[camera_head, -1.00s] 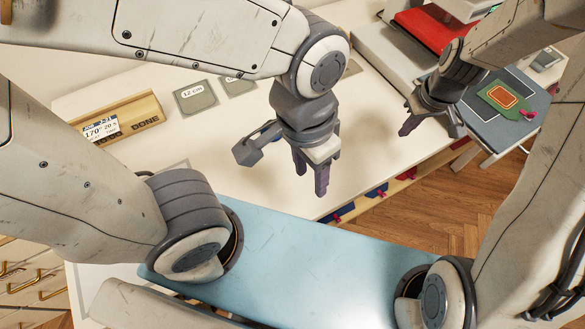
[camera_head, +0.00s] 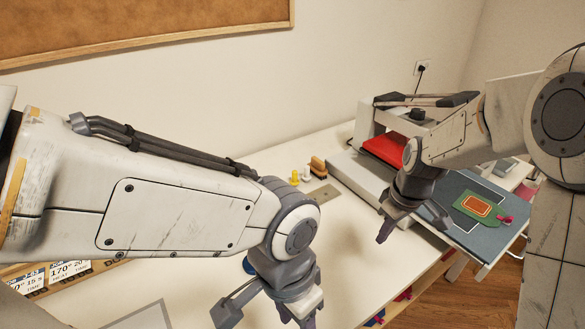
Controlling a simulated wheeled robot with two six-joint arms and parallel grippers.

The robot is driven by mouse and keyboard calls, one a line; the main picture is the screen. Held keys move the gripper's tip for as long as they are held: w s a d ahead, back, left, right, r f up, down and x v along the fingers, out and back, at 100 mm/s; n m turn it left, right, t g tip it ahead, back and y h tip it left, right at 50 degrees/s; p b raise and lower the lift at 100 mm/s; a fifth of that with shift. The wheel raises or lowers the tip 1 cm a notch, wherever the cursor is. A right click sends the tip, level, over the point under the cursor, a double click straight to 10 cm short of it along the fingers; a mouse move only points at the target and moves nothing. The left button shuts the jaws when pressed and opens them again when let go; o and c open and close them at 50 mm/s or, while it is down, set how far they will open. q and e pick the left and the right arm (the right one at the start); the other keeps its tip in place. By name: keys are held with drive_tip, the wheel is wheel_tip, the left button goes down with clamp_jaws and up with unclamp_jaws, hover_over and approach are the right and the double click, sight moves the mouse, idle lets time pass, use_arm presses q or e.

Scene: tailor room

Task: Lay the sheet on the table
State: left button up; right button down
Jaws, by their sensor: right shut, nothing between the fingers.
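The white table (camera_head: 345,240) runs along the wall. A flat pale sheet-like piece with a grey border (camera_head: 140,318) lies on it at the lower left, cut off by the frame; I cannot tell if it is the task's sheet. My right gripper (camera_head: 384,234) is shut and empty, hanging over the table's front side, left of a blue-grey board (camera_head: 468,238). A green piece with an orange rectangle (camera_head: 477,206) lies on that board. My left gripper (camera_head: 298,320) hangs over the table at the bottom edge; its fingertips are cut off, so its opening is unclear.
A press-like machine with a red plate (camera_head: 382,149) stands at the back right. Small yellow and white items (camera_head: 300,175) and a brown-topped brush-like item (camera_head: 319,167) stand by the wall. Wooden floor (camera_head: 430,305) shows at front right.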

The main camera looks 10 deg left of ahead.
drive_tip(key=s+a+r, duration=0.4)
drive_tip(key=s+a, duration=0.2)
drive_tip(key=s, duration=0.6)
drive_tip(key=shift+r+m+g, duration=0.2)
drive_tip(key=shift+m+g, duration=0.1)
drive_tip(key=c, duration=1.4)
unclamp_jaws()
drive_tip(key=s+m, duration=0.1)
drive_tip(key=s, duration=1.1)
drive_tip(key=shift+s+r+g, duration=0.25)
drive_tip(key=shift+r+g, duration=0.05)
drive_tip(key=shift+r, duration=0.15)
drive_tip(key=o, duration=0.7)
drive_tip(key=shift+s+d, duration=0.1)
drive_tip(key=shift+s, duration=0.25)
drive_tip(key=shift+c, duration=0.5)
